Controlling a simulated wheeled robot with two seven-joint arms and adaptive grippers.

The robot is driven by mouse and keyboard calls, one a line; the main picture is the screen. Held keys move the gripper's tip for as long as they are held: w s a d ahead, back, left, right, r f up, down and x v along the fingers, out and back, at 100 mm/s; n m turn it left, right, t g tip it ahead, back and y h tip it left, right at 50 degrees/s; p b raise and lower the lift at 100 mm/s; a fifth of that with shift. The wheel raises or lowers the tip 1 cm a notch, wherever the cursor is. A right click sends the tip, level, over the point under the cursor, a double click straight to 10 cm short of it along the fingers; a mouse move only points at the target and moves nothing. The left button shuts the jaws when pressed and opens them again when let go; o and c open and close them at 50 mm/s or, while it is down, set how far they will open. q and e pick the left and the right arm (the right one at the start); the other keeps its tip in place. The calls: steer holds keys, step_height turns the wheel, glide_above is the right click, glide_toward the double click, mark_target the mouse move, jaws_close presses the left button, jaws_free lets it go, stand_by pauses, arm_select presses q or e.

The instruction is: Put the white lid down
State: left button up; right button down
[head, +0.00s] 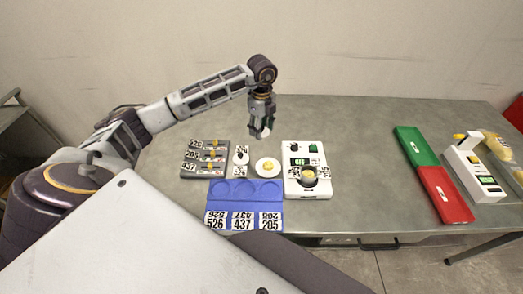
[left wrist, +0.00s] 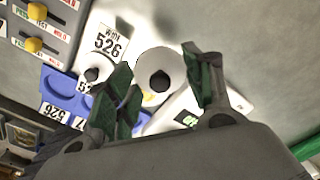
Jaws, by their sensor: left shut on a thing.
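The white lid (left wrist: 172,66) is a round disc with a dark knob, between the fingers of my left gripper (left wrist: 165,88) in the left wrist view. In the head view my left gripper (head: 262,134) is shut on it, above the table and behind a small white dish (head: 259,169) with yellow contents. The dish is mostly hidden under the lid in the left wrist view. A second white, dark-knobbed round piece (head: 241,155) stands left of the dish by a 526 label (left wrist: 110,41). My right gripper is not in view.
A white weighing unit (head: 292,187) stands right of the dish, a blue tray (head: 246,204) with round recesses in front, and a grey switch panel (head: 188,160) at left. Green (head: 412,145) and red (head: 443,193) bins lie farther right. The table (head: 355,150) is clear between.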

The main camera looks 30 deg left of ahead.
arm_select(q)
steer(key=shift+m, duration=0.4)
steer(key=shift+w, duration=0.1)
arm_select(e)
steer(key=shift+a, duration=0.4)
arm_select(q)
glide_above(262, 151)
steer(key=shift+f, duration=2.55)
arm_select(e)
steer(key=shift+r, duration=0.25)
arm_select(q)
steer(key=shift+f+p, duration=0.35)
steer(key=shift+f, duration=0.25)
step_height(262, 151, down, 3)
steer(key=shift+r, duration=0.1)
steer(key=shift+f, duration=0.5)
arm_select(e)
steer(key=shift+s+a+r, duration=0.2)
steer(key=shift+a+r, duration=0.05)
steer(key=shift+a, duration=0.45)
